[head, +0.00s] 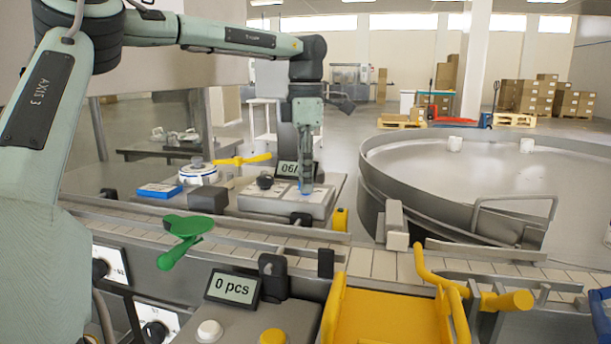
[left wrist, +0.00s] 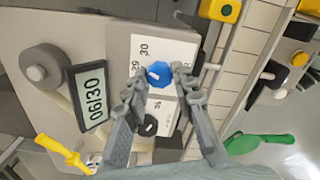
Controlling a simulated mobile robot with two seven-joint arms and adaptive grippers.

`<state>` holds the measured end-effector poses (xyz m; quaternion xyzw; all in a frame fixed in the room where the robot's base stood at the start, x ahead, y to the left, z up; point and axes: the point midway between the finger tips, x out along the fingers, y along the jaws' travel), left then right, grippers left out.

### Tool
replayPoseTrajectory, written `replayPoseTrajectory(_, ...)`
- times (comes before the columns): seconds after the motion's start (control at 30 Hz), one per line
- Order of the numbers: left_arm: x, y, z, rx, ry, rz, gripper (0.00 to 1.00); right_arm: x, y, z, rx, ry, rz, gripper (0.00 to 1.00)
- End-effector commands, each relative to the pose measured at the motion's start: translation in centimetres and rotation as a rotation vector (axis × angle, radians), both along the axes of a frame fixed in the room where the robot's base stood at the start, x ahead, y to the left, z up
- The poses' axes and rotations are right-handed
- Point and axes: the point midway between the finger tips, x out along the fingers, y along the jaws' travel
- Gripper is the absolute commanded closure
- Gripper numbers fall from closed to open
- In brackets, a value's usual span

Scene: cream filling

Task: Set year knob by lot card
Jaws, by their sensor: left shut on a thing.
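My left gripper (head: 305,188) points down over the grey coder box (head: 262,204) and is shut on a blue knob (left wrist: 159,72), with a finger on either side of it. The knob sits on a white dial plate (left wrist: 178,50) printed with numbers, 29 and 30 legible. A black knob (left wrist: 148,125) is beside it, also visible in the head view (head: 265,182). The box's display (left wrist: 92,97) reads 06/30; in the head view the gripper hides part of it. A blue-and-white flat item (head: 159,191), possibly the lot card, lies left; its print is unreadable. My right gripper is not in view.
A conveyor (head: 370,262) runs in front of the box. A green-handled lever (head: 185,235), a display reading 0 pcs (head: 232,288) and a yellow chute (head: 385,315) are nearer. A round steel table (head: 480,175) stands right.

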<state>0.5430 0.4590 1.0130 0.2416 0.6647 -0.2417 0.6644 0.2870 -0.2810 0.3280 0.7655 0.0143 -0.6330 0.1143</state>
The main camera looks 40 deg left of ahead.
Motion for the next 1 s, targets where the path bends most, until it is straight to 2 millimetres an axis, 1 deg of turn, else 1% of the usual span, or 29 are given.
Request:
replayPoseTrajectory(0.3,0.05,0.0,0.11,0.002,-0.002,0.301,1.0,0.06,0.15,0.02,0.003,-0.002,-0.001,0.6)
replayPoseTrajectory(0.63,0.06,0.0,0.12,0.001,-0.003,0.614,1.0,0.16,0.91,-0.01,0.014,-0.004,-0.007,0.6)
replayPoseTrajectory(1.0,0.08,0.01,0.12,0.001,-0.004,0.946,1.0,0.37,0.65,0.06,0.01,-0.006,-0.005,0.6)
